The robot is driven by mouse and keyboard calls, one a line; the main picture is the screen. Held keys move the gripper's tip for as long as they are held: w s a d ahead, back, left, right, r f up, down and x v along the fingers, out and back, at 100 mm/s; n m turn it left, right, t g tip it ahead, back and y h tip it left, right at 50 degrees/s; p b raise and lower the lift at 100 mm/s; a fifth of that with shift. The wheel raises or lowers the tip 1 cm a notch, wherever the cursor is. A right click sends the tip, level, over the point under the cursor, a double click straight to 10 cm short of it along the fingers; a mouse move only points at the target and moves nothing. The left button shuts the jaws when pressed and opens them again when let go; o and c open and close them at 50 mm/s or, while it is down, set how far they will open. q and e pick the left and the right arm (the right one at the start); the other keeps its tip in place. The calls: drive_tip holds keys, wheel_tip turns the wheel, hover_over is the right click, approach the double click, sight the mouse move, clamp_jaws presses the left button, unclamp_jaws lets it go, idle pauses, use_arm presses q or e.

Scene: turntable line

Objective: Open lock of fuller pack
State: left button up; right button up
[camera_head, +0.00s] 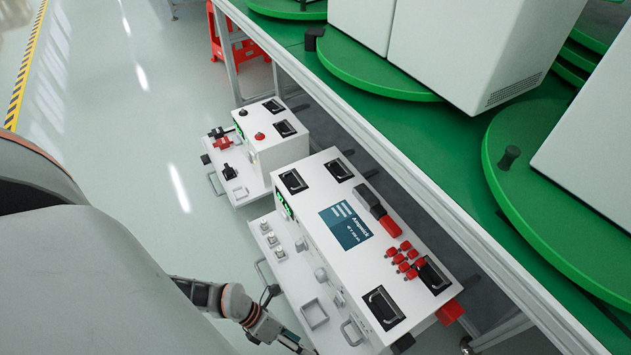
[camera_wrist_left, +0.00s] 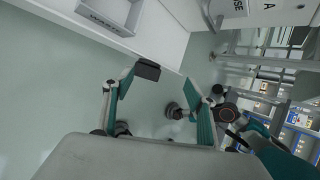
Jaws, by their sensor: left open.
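Two white packs stand beside the turntable line in the head view. The nearer pack (camera_head: 325,222) is larger, with a blue label, a green display (camera_head: 284,205), black handles, red parts and a lower front ledge with small knobs. The farther pack (camera_head: 262,150) is smaller; its green display is partly visible. I cannot read either display. My left gripper (camera_head: 296,344) is at the near pack's front lower edge, partly cut off by the frame. In the left wrist view my left gripper (camera_wrist_left: 160,82) is open, its fingers near a black block (camera_wrist_left: 148,70) on a white edge. My right gripper is not in view.
A green line with round green turntables (camera_head: 370,70) and large white boxes (camera_head: 460,45) fills the right side, edged by a metal rail. A red stand (camera_head: 235,40) is at the back. The floor (camera_head: 120,130) to the left is clear.

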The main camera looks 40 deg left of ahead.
use_arm(q)
drive_tip(key=shift+m+g+y, duration=0.3)
drive_tip(key=shift+m+g, duration=0.1)
drive_tip(key=shift+m, duration=0.5)
drive_tip(key=d+f+b, duration=0.1)
drive_tip(key=f, duration=0.1)
drive_tip(key=d+f, duration=0.1)
drive_tip(key=f, duration=0.2)
drive_tip(key=d+f+b, duration=0.1)
drive_tip(key=f, duration=0.1)
drive_tip(key=shift+s+f+b, duration=0.15)
drive_tip(key=shift+s+b, duration=0.1)
drive_tip(key=shift+b, duration=0.1)
drive_tip(key=shift+w+d+f, duration=0.1)
drive_tip(key=shift+d+f, duration=0.05)
drive_tip(key=shift+d, duration=0.05)
drive_tip(key=shift+w+d, duration=0.1)
drive_tip(key=shift+w, duration=0.1)
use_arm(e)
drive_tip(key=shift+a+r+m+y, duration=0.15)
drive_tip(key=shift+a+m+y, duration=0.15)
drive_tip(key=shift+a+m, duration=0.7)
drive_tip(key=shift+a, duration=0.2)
use_arm(q)
drive_tip(key=c, duration=1.1)
